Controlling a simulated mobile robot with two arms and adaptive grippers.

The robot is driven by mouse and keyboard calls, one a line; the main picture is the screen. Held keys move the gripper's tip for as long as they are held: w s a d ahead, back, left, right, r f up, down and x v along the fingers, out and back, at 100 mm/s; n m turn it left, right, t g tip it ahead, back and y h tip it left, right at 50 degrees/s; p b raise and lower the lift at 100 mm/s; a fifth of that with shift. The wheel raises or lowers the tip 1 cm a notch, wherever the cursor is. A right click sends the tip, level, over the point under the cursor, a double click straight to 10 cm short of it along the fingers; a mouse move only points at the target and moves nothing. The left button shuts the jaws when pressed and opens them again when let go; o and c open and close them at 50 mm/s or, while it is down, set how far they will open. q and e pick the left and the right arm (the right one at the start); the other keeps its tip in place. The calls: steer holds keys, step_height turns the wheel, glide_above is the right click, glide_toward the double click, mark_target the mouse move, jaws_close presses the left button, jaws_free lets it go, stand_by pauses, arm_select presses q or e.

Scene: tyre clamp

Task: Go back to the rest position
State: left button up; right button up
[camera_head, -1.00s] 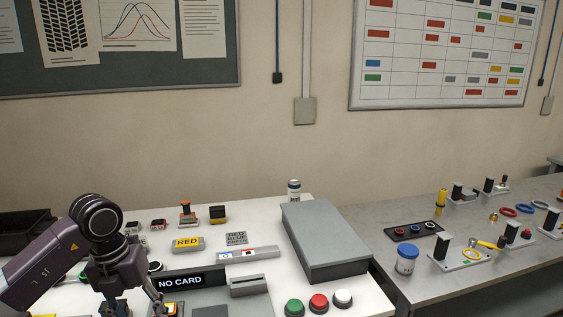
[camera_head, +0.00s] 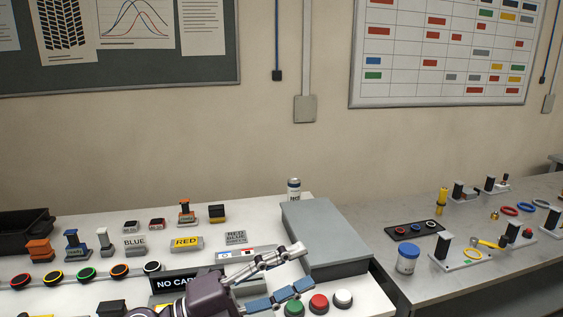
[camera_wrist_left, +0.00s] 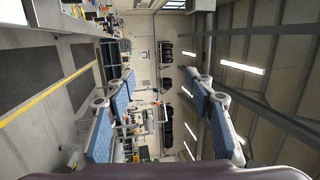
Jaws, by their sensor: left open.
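My left gripper (camera_head: 302,267) is open and empty in the head view, low over the front of the white table, its fingers spread toward the right. One finger lies in front of the grey box and the other is just behind the green button (camera_head: 294,308) in the picture. The arm and gripper partly cover the black NO CARD display (camera_head: 172,283). In the left wrist view the same gripper (camera_wrist_left: 160,92) has its two blue-padded fingers wide apart, with nothing between them and the far room beyond. My right gripper is in neither view.
A grey bench (camera_head: 440,290) at the right holds a blue-lidded jar (camera_head: 408,258) and clamp fixtures. The space above both is free.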

arm_select(q)
steer(key=w+a+n+t+y, duration=0.6)
steer(key=a+n+t+y, duration=0.45)
steer(key=n, duration=0.55)
steer(key=s+a+f+n+g+y, duration=0.25)
steer(key=a+f+n+y, duration=0.8)
steer(key=f, duration=0.55)
steer(key=s+a+f+n+g, duration=0.3)
steer(key=s+f+g, duration=0.3)
steer(key=s+f, duration=0.7)
steer(key=s+d+f+g+h, duration=0.15)
steer(key=s+f+g, duration=0.45)
steer(key=s, duration=0.8)
step_height(320, 180, down, 27)
steer(key=s, duration=0.1)
steer(key=s+a+f+g, duration=0.2)
steer(key=s+a+f, duration=0.1)
steer(key=s+f, duration=1.4)
steer(key=shift+s+f+b, duration=0.35)
steer(key=shift+s, duration=0.1)
steer(key=shift+a, duration=0.1)
